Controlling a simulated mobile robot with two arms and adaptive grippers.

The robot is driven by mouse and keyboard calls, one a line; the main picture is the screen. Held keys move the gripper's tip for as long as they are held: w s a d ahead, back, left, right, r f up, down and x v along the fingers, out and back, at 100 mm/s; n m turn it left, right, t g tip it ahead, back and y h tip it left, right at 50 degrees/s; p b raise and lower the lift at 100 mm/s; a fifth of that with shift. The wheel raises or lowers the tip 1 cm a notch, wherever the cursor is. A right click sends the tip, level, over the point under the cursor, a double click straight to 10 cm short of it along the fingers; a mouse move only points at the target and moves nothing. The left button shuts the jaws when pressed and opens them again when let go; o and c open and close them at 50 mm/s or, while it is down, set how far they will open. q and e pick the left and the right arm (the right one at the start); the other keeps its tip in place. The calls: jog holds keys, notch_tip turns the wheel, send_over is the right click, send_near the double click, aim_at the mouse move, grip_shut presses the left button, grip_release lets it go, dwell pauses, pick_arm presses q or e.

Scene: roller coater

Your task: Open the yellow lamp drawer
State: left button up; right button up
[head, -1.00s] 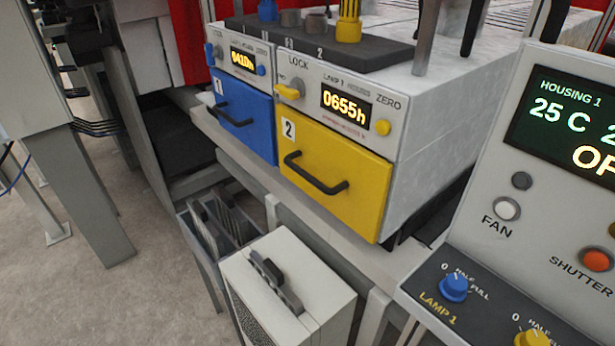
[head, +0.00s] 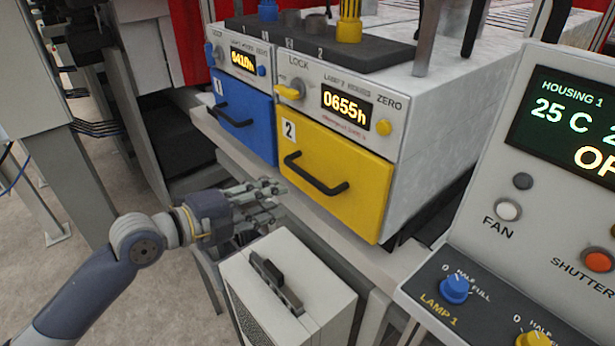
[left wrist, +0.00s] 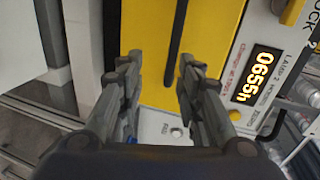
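The yellow lamp drawer (head: 345,190), marked 2, is shut in its housing. Its black handle (head: 318,178) runs across its front. My left gripper (head: 275,191) is in front of the drawer, left of the handle and apart from it. In the left wrist view its two fingers (left wrist: 160,80) are spread, with nothing between their tips. There the handle (left wrist: 178,40) appears as a dark bar between the fingers, farther off, on the yellow front (left wrist: 148,50). A yellow lock knob (head: 289,91) sits above the drawer. My right gripper does not show.
A blue drawer (head: 240,115), marked 1, is shut to the left. A light grey box with a black handle (head: 290,300) stands below the drawers, close to my left gripper. A control panel (head: 540,200) with knobs stands at the right. Space directly before the yellow front looks free.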

aim_at(305, 178)
pick_arm(q)
jog(key=shift+m, duration=0.4)
jog(key=w+d+p, duration=0.2)
jog(key=w+d, duration=0.1)
jog(key=w+d+p, duration=0.2)
jog(key=w+d, duration=0.1)
jog(key=shift+d+r, duration=0.1)
jog(key=shift+d, duration=0.3)
jog(key=shift+x, duration=0.95)
jog(key=shift+c, duration=0.3)
grip_shut()
